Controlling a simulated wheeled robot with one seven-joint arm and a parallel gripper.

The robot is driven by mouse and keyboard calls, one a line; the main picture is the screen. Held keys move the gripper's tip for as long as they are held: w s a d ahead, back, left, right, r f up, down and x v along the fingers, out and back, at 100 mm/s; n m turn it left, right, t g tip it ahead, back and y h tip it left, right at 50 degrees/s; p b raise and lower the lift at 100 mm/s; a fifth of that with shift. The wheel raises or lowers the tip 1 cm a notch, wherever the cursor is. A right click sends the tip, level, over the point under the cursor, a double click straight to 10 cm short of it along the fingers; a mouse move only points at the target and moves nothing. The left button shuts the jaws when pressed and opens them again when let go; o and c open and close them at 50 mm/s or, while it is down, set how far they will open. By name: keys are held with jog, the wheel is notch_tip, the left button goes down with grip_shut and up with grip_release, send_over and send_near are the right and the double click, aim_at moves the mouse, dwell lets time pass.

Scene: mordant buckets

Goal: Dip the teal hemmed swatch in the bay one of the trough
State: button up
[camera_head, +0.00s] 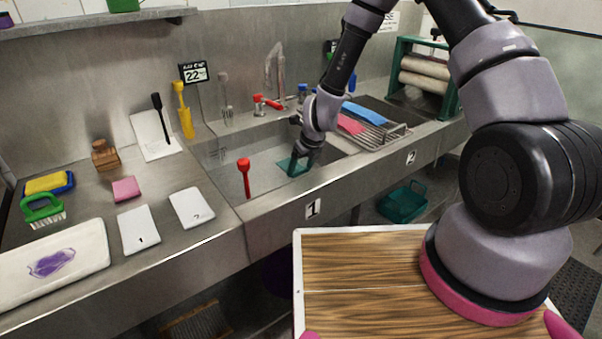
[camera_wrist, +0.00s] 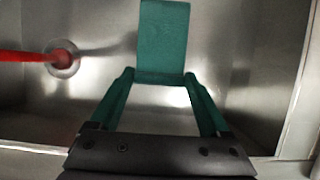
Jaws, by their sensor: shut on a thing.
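The teal swatch (camera_head: 290,167) is inside bay one (camera_head: 225,150) of the metal trough, the bay above the label 1 (camera_head: 313,208). My gripper (camera_head: 299,160) reaches down into that bay and is shut on the swatch. In the wrist view the swatch (camera_wrist: 163,40) extends out flat from between the fingertips of my gripper (camera_wrist: 158,77). I cannot tell whether liquid covers it. The hem is too small to make out.
A red-handled stopper (camera_head: 244,175) stands at the left of bay one; its red stem also shows in the wrist view (camera_wrist: 25,56). A rack (camera_head: 390,132) with pink and blue cloths sits right of the bay. Numbered white cards (camera_head: 139,230) lie on the left counter.

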jog(key=shift+r, duration=3.75)
notch_tip(320, 180, up, 5)
dwell(0.8)
